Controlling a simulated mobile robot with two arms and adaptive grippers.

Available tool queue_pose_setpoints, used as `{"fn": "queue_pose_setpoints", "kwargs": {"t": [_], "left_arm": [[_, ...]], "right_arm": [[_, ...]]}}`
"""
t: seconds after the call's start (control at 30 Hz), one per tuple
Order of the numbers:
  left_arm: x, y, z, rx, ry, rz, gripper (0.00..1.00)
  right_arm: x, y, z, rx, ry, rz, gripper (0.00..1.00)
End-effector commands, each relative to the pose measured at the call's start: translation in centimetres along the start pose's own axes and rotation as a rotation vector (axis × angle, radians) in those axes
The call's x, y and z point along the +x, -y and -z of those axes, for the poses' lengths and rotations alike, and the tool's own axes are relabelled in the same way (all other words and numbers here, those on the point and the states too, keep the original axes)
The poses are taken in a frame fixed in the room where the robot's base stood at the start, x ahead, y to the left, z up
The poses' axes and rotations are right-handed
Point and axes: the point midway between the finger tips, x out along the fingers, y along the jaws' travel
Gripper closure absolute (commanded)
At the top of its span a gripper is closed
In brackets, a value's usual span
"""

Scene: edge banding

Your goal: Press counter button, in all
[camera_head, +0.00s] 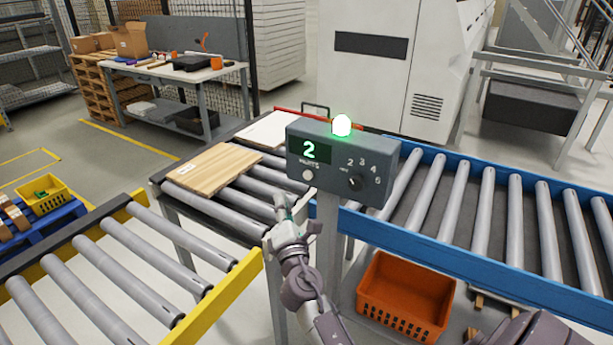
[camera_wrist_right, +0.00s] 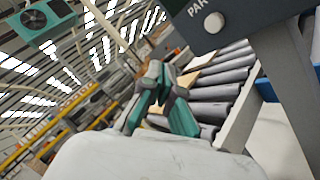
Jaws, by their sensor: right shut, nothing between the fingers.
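The counter box (camera_head: 335,150) is a grey-blue box on a post. Its dark display shows a green "2", and a green lamp (camera_head: 341,125) glows on top. The round white counter button (camera_head: 308,175) sits below the display, left of a black dial (camera_head: 355,182). My right gripper (camera_head: 281,203) is shut and empty, below and left of the button and apart from it. In the right wrist view the button (camera_wrist_right: 214,22) shows at upper right, away from the shut fingertips (camera_wrist_right: 158,72). My left gripper is not in view.
Wooden boards (camera_head: 212,168) lie on the roller conveyor behind my right gripper. A blue-sided conveyor (camera_head: 470,215) runs right and a yellow-sided one (camera_head: 130,270) left. An orange crate (camera_head: 405,295) stands below the blue conveyor. The box's post (camera_head: 328,230) stands close to my right arm.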

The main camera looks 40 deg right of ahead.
Motion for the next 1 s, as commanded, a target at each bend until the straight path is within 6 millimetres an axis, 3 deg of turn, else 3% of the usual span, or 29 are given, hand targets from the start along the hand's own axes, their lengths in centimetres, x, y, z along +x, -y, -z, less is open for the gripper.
{"fn": "queue_pose_setpoints", "kwargs": {"t": [0.5, 1.0], "left_arm": [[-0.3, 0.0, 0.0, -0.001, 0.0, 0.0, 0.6], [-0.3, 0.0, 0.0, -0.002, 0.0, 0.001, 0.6]], "right_arm": [[4.7, 3.4, -3.4, -0.001, 0.0, -0.001, 1.0], [5.6, 4.1, -4.1, 0.001, 0.0, 0.001, 1.0]]}}
